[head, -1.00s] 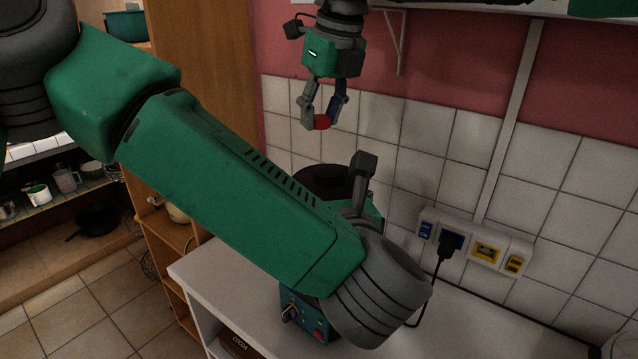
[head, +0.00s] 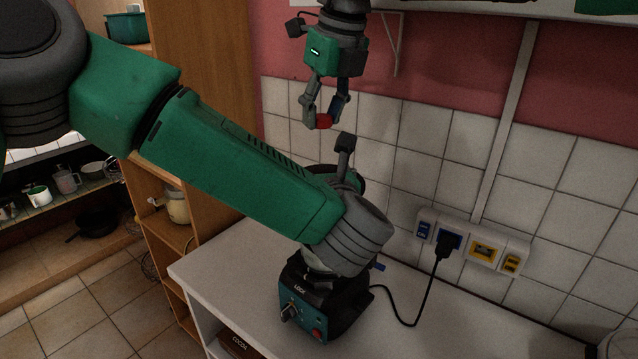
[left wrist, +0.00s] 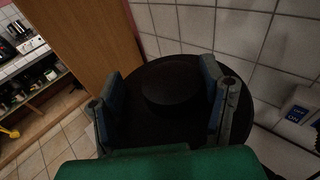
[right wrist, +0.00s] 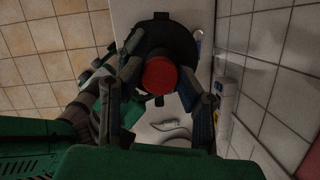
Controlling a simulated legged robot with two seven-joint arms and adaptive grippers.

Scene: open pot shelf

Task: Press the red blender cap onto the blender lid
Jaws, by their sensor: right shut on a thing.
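The red blender cap (head: 323,121) is held between the fingertips of my right gripper (head: 324,119), up in the air in front of the tiled wall. In the right wrist view the red cap (right wrist: 160,76) appears over the dark round blender lid (right wrist: 178,38), with a gap that I cannot judge. In the left wrist view the lid (left wrist: 172,88) is a black disc with a raised round middle. My left gripper (left wrist: 164,103) has its fingers wide apart over opposite sides of it; I cannot tell whether they touch. In the head view my left arm hides the lid.
The blender base (head: 322,303), with a knob and red button, stands on the white counter (head: 430,322). Its cord runs to the wall sockets (head: 473,247). A wooden shelf unit (head: 205,130) stands at left.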

